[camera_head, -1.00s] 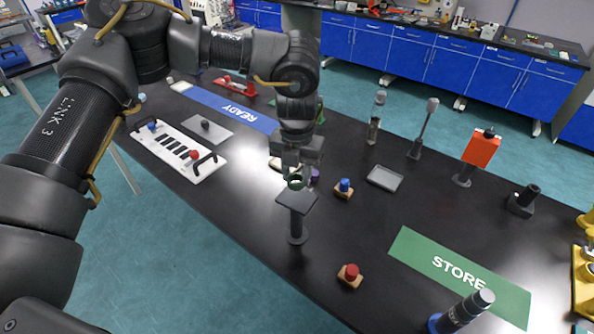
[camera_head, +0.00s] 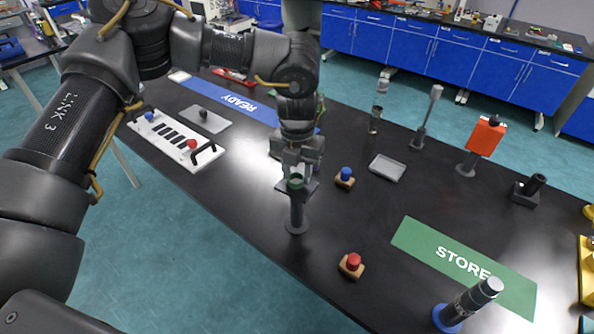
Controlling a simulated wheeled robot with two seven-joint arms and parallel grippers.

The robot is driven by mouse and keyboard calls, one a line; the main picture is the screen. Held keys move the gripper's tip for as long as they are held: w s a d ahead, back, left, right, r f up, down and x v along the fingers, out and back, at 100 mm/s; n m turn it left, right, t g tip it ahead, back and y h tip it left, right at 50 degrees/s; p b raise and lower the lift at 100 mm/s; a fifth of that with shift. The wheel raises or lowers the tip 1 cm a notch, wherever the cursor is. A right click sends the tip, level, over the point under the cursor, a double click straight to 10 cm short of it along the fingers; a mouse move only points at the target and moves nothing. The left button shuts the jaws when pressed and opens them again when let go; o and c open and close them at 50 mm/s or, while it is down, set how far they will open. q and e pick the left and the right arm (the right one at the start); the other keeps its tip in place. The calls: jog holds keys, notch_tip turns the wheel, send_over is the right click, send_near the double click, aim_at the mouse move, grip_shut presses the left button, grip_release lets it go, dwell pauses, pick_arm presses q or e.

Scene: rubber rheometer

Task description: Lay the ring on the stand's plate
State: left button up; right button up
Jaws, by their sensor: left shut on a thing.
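The green ring (camera_head: 296,182) is between the fingertips of my left gripper (camera_head: 297,176), which is shut on it. The ring is over the square plate of the dark stand (camera_head: 297,212), close to the plate's top. I cannot tell whether the ring touches the plate. The gripper points down and hides much of the plate. My right gripper is not in view.
A blue-topped block (camera_head: 345,177) and a grey tray (camera_head: 387,168) are right of the stand. A red-topped block (camera_head: 352,265) is in front, near the table edge. The green STORE mat (camera_head: 420,240) is at the right. A white panel with handles (camera_head: 165,157) is at the left.

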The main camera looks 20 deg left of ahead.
pick_arm(q)
jog(key=shift+f, duration=0.45)
jog(key=o, duration=1)
jog(key=shift+r, duration=0.1)
notch_tip(320, 180, up, 11)
jog(key=b, duration=0.2)
jog(key=shift+f, duration=0.2)
